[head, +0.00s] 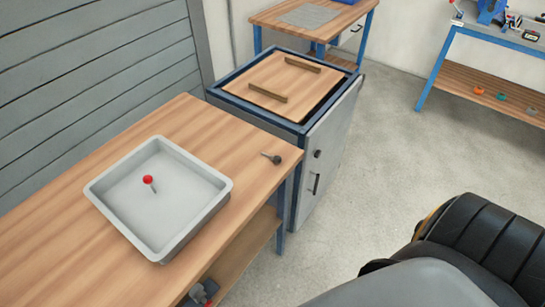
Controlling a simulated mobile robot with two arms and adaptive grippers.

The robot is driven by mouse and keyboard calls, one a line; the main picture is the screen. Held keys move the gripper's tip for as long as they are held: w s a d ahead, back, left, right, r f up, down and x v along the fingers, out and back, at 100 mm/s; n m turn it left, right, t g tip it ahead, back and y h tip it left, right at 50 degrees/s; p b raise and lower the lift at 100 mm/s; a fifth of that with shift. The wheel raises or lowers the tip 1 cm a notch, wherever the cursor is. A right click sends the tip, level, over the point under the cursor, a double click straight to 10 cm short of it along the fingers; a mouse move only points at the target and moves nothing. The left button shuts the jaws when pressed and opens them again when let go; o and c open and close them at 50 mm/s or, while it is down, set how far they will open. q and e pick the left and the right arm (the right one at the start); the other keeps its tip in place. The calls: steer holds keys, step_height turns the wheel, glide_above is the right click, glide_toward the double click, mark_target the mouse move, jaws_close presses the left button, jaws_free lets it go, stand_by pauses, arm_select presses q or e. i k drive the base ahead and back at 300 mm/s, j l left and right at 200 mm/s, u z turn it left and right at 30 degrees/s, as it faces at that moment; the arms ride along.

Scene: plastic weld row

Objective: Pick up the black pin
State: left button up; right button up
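The black pin (273,158) lies on the wooden workbench top (222,137), near its far right corner. Its dark round head is at the right and its thin shank points left. It is outside the tray and nothing touches it. A second pin with a red head (148,180) is inside the grey tray (228,187). Neither of my grippers shows in the head view. A black and grey part at the lower right shows no gripper fingers.
Beyond the bench stands a cabinet with a wooden top (284,80) carrying two bars. A grey slatted wall (95,75) runs along the left. Another workbench (500,88) stands at the upper right. Concrete floor (370,170) is open right of the bench.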

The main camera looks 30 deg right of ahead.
mark_target(277, 159)
steer(key=z, duration=1.25)
